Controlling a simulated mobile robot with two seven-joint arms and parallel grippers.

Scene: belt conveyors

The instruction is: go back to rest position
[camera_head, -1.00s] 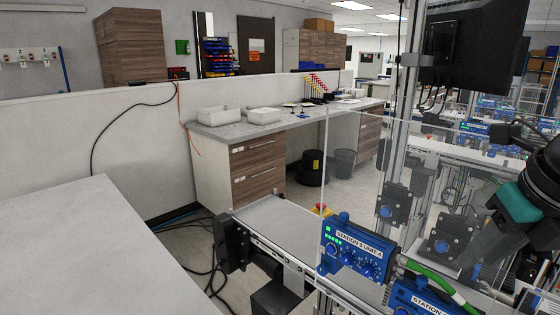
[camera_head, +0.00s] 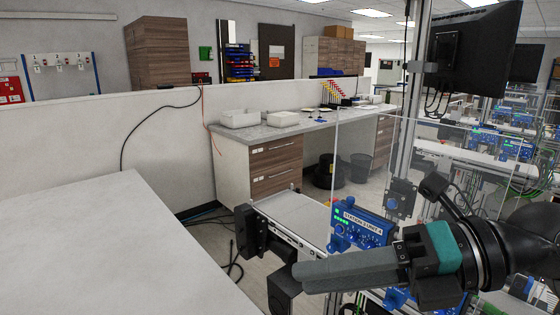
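My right gripper (camera_head: 312,274) is in the lower right of the head view, in front of the conveyor station. Its arm comes in from the right edge, with a black wrist and a teal band. Its long grey fingers point left and show side-on as one bar, so the gap between them cannot be judged. No object shows at the fingertips. My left gripper is not in view.
A belt conveyor (camera_head: 290,210) with a blue control unit (camera_head: 362,226) stands behind my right gripper, beside a clear panel (camera_head: 440,160). A bare grey table (camera_head: 110,250) fills the lower left. A bench with drawers (camera_head: 275,168) stands behind.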

